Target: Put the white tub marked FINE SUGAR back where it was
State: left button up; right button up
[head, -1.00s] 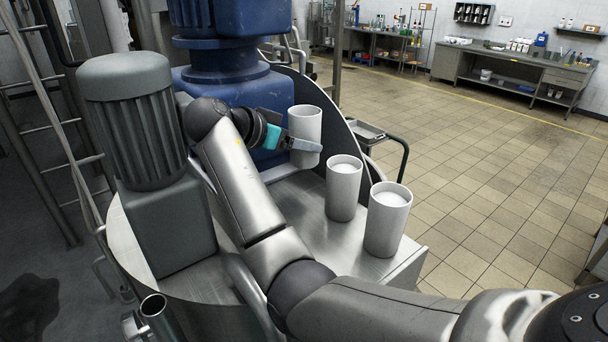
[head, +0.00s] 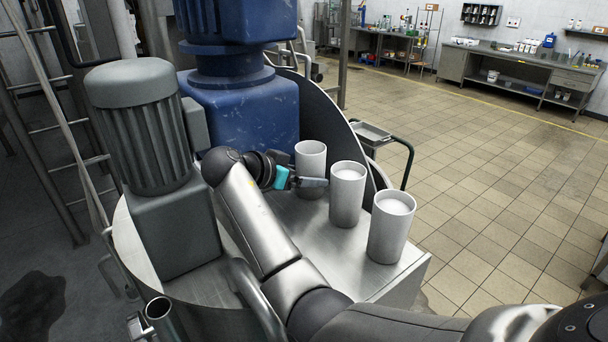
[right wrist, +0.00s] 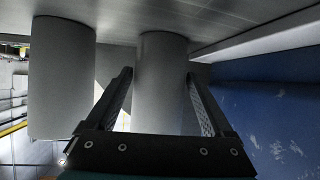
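Three white tubs stand in a row on the metal deck (head: 385,275) of the mixer. The far tub (head: 311,158) shows a grey inside; the middle tub (head: 347,195) and the near tub (head: 391,228) hold white contents. No marking can be read, so I cannot tell which says FINE SUGAR. My right gripper (head: 308,183) is at the far tub's lower part. In the right wrist view, upside down, that tub (right wrist: 162,85) lies between the spread fingers, with a gap beside the left one. The middle tub (right wrist: 62,75) is left of them. My left gripper is not in view.
A grey motor (head: 140,130) stands left of my arm. A blue housing (head: 240,110) rises behind the far tub. A curved metal guard (head: 325,115) stands behind the tubs. A trolley (head: 375,135) is beyond it, with open tiled floor at right.

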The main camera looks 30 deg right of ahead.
jog(key=shift+o, duration=0.9)
jog(key=shift+r, duration=0.2)
jog(key=b+v, duration=0.2)
jog(key=v, duration=1)
jog(key=shift+a+f, duration=0.1)
jog(key=shift+f, duration=0.05)
